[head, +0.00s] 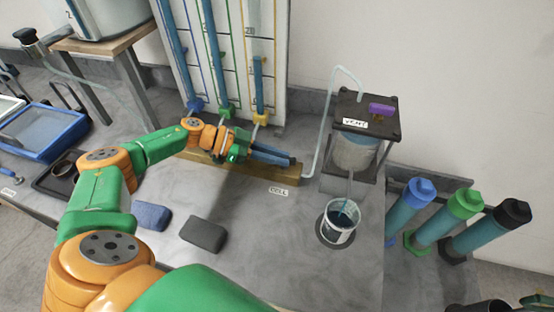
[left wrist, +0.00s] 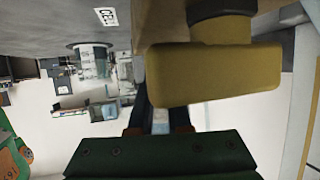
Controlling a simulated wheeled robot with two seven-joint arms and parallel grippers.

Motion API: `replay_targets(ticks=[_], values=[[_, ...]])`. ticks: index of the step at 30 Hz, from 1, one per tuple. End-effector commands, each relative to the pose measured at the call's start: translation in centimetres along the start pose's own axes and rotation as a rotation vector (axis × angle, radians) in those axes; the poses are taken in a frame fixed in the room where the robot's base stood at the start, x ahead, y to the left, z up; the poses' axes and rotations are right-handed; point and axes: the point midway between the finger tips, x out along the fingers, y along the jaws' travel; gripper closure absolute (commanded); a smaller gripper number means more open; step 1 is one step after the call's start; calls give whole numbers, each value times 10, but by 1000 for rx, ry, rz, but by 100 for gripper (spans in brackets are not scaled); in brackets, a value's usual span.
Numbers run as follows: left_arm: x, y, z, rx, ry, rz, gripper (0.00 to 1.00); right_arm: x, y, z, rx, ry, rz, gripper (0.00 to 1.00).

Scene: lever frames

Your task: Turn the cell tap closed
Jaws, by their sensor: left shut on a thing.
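The brass bar (head: 235,171) runs along the grey bench top, with the label CELL (head: 278,191) in front of its right part. My left gripper (head: 291,161) reaches over this bar from the left, its dark blue fingers pointing right, and covers much of the tap there. In the left wrist view a brass lever (left wrist: 215,78) hangs under a dark round stem (left wrist: 222,15), close in front of my gripper (left wrist: 160,115). The fingers are shut on this lever, though their tips are partly hidden behind it. My right gripper does not show.
A beaker of dark blue liquid (head: 339,223) stands in front of the vessel stand, which has a VENT label (head: 355,122) and a purple handle (head: 382,109). Coloured cylinders (head: 458,217) stand at right. Tubes on a panel (head: 222,60) rise behind.

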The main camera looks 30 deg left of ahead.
Motion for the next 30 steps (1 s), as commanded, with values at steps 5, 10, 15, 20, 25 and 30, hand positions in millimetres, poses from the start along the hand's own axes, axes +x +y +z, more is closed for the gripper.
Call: replay_targets(ticks=[5,10,15,20,25,30], values=[[1,2,2,1,-2,14,100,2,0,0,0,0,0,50],[1,2,2,1,-3,14,100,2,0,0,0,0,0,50],[2,2,2,1,-2,14,68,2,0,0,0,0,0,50],[1,1,1,1,-1,12,54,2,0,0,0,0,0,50],[0,1,1,2,-1,10,54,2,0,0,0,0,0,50],[-27,0,5,2,-5,7,54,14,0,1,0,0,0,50]])
